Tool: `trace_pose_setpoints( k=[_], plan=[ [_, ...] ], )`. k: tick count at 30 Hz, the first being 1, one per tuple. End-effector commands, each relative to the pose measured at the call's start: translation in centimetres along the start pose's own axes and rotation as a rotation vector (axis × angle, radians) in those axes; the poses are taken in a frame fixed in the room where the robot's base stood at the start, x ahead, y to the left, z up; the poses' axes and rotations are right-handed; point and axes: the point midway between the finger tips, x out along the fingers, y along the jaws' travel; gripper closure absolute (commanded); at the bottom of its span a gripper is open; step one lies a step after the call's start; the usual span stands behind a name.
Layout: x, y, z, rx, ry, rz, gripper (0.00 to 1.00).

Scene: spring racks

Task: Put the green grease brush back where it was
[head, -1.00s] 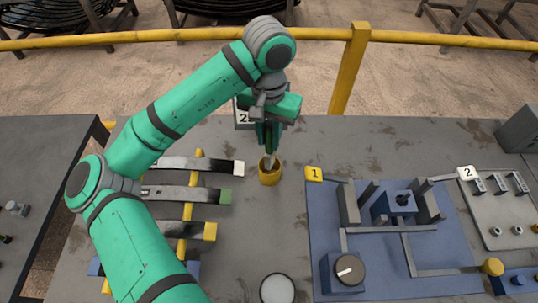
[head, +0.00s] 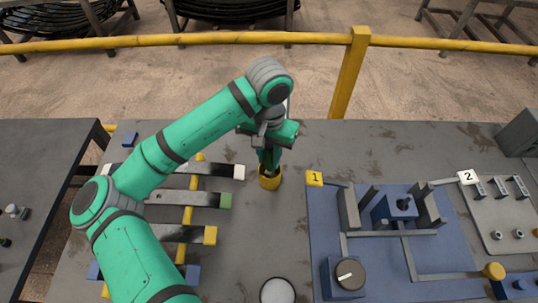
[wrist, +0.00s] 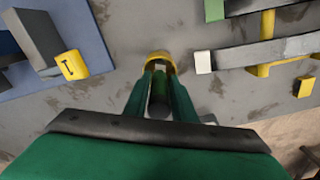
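The green grease brush (wrist: 158,104) shows as a dark green handle between the two fingers of my gripper (wrist: 160,92) in the wrist view. My gripper (head: 268,160) is shut on it and points down. The brush's lower end is at or inside the cup's mouth. My fingers hide most of the brush, so its depth in the cup cannot be told.
Flat bars with white, green and yellow ends (head: 210,200) lie across a yellow rail left of the cup. A blue fixture plate (head: 325,215) with a dial is at the right. A round white-topped disc (head: 277,291) is at the front. Bench between cup and plate is clear.

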Motion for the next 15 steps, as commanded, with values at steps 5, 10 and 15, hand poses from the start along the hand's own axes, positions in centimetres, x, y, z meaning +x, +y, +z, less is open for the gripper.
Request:
trace_pose_setpoints(
  k=[5, 10, 15],
  plan=[
    [0.0, 0.0, 0.0, 0.000, 0.000, 0.000, 0.61],
    [-0.1, 0.0, 0.0, 0.000, 0.000, -0.001, 0.61],
    [-1.1, -0.1, 0.0, -0.002, 0.002, -0.001, 0.61]
  ],
)
